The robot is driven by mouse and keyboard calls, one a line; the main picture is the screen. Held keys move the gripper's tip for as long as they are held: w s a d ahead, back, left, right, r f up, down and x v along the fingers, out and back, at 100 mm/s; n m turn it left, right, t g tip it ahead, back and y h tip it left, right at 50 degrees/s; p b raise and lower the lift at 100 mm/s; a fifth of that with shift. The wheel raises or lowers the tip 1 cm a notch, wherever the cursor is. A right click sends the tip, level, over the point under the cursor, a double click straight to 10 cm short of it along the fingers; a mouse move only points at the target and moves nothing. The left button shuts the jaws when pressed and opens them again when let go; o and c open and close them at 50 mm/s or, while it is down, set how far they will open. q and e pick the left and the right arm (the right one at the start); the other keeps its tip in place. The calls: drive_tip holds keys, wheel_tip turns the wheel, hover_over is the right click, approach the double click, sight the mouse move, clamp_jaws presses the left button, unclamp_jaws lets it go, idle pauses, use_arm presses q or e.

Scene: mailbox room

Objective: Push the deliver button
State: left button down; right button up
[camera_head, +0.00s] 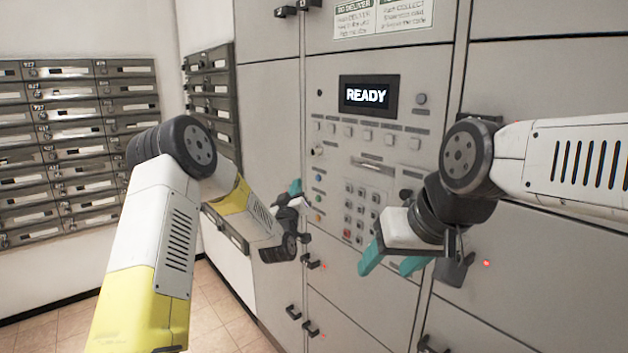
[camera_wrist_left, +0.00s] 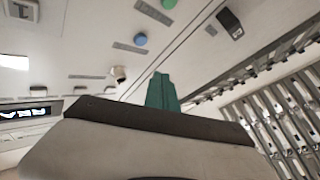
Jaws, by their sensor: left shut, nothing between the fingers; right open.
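The control panel (camera_head: 365,150) has a column of small coloured buttons on its left side, with a blue button (camera_head: 318,178) near the top; the labels are too small to read, so I cannot tell which is the deliver button. In the left wrist view a blue button (camera_wrist_left: 140,39) and a green button (camera_wrist_left: 168,4) stand beside grey labels. My left gripper (camera_head: 296,188) is shut and empty, just left of the button column; its teal fingers (camera_wrist_left: 162,92) look apart from the buttons. My right gripper (camera_head: 392,263) is open and empty in front of the lower panel, below the keypad.
The display (camera_head: 369,95) reads READY. A keypad (camera_head: 361,214) and a slot sit lower on the panel. Grey locker doors with dark handles (camera_head: 293,312) surround it. Mailbox rows (camera_head: 75,150) line the left wall. Tiled floor (camera_head: 225,315) shows at lower left.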

sight(314, 173)
use_arm(q)
drive_tip(key=shift+w+d, duration=0.7)
drive_tip(key=shift+d, duration=0.25)
drive_tip(key=shift+w+d, duration=0.65)
drive_tip(key=shift+d, duration=0.3)
drive_tip(key=shift+w+d, duration=0.1)
idle(0.6)
drive_tip(key=shift+w+d, duration=0.15)
drive_tip(key=shift+d, duration=0.05)
drive_tip(key=shift+w+d, duration=0.2)
drive_tip(key=shift+d, duration=0.15)
idle(0.7)
drive_tip(key=shift+a, duration=0.1)
drive_tip(key=shift+s+a, duration=0.45)
drive_tip(key=shift+a, duration=0.1)
drive_tip(key=shift+a, duration=0.1)
drive_tip(key=shift+s+a, duration=0.75)
drive_tip(key=shift+a, duration=0.25)
drive_tip(key=shift+s+a, duration=0.75)
drive_tip(key=shift+a, duration=0.2)
